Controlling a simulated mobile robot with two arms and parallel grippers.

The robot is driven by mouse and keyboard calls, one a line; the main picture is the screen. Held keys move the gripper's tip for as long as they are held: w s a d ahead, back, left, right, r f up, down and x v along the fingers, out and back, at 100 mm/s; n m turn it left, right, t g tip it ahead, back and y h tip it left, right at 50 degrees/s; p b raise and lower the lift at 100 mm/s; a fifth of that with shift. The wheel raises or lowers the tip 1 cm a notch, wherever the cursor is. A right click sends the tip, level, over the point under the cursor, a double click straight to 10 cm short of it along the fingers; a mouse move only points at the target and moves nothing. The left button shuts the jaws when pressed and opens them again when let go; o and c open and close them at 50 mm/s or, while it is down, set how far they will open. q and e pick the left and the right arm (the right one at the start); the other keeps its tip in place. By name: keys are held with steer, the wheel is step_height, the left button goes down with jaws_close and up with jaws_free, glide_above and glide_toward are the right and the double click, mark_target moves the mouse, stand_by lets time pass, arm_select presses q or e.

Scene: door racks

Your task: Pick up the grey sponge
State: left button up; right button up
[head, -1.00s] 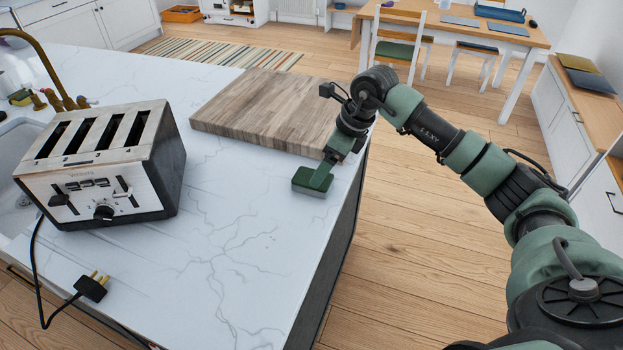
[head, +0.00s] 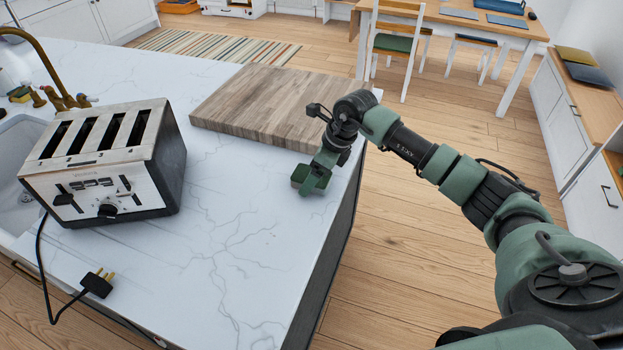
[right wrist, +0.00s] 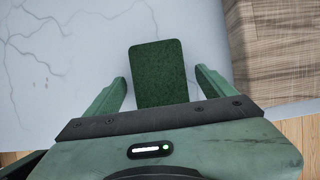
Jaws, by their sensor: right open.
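The sponge (head: 298,174) lies on the white marble worktop near its right edge, just in front of the wooden board. Its dark green top shows in the right wrist view (right wrist: 158,70); its lower sides are mostly hidden. My right gripper (head: 312,184) is low over the sponge and partly covers it in the head view. In the right wrist view the right gripper (right wrist: 161,78) is open, with one finger on each side of the sponge's near part and a gap at each side. My left gripper is not in view.
The wooden board (head: 262,108) lies just behind the sponge. A four-slot toaster (head: 105,165) stands at the left, with its plug (head: 97,284) in front. A brass tap (head: 48,70) and sink are at the far left. The worktop between toaster and sponge is clear.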

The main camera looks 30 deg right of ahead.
steer(key=shift+f, duration=0.2)
stand_by(0.4)
steer(key=c, duration=1.6)
steer(key=shift+o, duration=0.2)
steer(key=shift+r, duration=0.55)
step_height(320, 180, up, 20)
steer(key=b, duration=0.3)
steer(key=shift+f+b, duration=0.25)
steer(key=shift+b, duration=0.1)
